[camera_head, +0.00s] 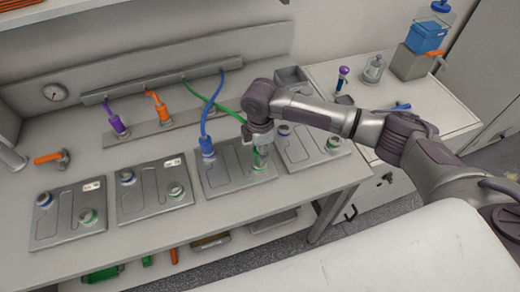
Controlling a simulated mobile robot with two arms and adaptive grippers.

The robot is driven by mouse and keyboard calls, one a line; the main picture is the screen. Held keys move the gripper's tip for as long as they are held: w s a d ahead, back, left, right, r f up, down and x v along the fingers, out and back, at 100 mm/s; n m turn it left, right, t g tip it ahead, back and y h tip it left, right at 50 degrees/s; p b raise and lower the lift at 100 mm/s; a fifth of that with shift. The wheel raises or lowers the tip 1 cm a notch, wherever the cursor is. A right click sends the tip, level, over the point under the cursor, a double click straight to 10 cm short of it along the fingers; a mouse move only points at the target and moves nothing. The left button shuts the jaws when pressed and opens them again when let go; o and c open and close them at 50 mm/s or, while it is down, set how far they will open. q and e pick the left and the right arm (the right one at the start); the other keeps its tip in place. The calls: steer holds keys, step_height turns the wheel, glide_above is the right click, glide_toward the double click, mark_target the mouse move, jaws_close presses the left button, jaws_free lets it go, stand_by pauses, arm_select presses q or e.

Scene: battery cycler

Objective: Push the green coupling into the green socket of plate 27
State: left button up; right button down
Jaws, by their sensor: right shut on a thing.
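My right gripper (262,148) comes in from the right and points down over the right side of the third plate from the left (228,179). It is shut on the green coupling (264,161), which is mostly hidden by the fingers. A green hose (222,107) runs from the rear rail to it. The green socket of this plate is hidden under the gripper, so I cannot tell whether the coupling touches it or sits in it. The plate numbers are too small to read, so I cannot tell which is plate 27. My left gripper is not in view.
A blue coupling (207,147) stands on the same plate, and its blue hose (206,115) crosses the green hose. Two plates (70,232) (150,207) lie to the left and one (300,150) to the right. Purple (117,124) and orange (162,111) couplings stand in the rear holder.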

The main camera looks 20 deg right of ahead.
steer(key=shift+f, duration=0.55)
steer(key=c, duration=0.7)
jaws_free()
steer(key=shift+o, duration=0.3)
steer(key=o, duration=0.4)
